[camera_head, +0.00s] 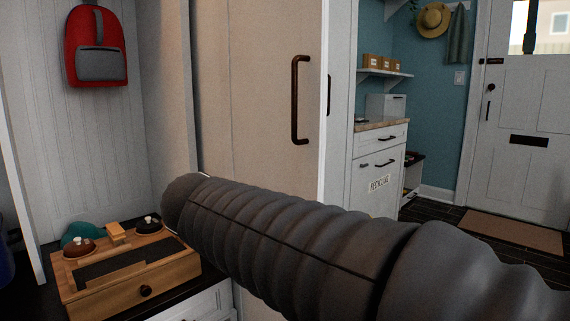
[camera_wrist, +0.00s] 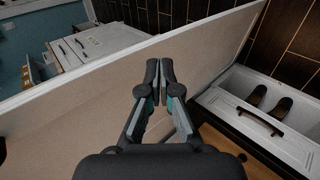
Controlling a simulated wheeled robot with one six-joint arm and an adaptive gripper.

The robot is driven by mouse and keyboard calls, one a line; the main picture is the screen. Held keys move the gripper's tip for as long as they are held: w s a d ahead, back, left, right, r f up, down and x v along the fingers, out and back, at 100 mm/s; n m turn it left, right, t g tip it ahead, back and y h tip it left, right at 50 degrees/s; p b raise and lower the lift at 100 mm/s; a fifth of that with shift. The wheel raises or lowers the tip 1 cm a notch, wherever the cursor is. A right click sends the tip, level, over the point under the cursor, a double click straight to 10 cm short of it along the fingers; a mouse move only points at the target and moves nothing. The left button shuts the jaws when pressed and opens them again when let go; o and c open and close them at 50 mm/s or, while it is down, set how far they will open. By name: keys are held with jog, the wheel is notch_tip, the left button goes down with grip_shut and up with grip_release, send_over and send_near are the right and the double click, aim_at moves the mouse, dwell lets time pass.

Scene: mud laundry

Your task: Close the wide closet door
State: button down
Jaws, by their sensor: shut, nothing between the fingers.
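The wide closet door (camera_head: 262,90) is a tall beige panel with a white edge and a dark bar handle (camera_head: 296,100). In the head view it stands in the middle, its lower part hidden by my arm. In the wrist view the door (camera_wrist: 105,100) is a broad beige panel with a white edge running diagonally; it stands out at an angle. My gripper (camera_wrist: 160,68) is shut and empty, its fingertips in front of the panel. I cannot tell whether they touch it. The gripper fingers are hidden behind my arm in the head view.
A wooden box (camera_head: 148,280) with small items stands on the dark counter at lower left. A red backpack (camera_head: 96,45) hangs above it. A white drawer (camera_wrist: 262,122) holding slippers shows right of my gripper. A white cabinet (camera_head: 378,160) and a doormat (camera_head: 505,232) lie beyond.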

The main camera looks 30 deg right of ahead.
jog(key=w+a+r+h+b, duration=0.1)
jog(key=w+a+r+h, duration=0.1)
jog(key=w+r+h, duration=0.35)
jog(key=m+h, duration=0.2)
jog(key=h, duration=0.1)
send_near(299, 153)
jog(key=b+x, duration=0.1)
jog(key=x, duration=0.6)
jog(key=shift+d, duration=0.1)
jog(key=shift+d+n+t+b, duration=0.1)
jog(key=shift+n+t+b, duration=0.2)
jog(key=shift+t, duration=0.1)
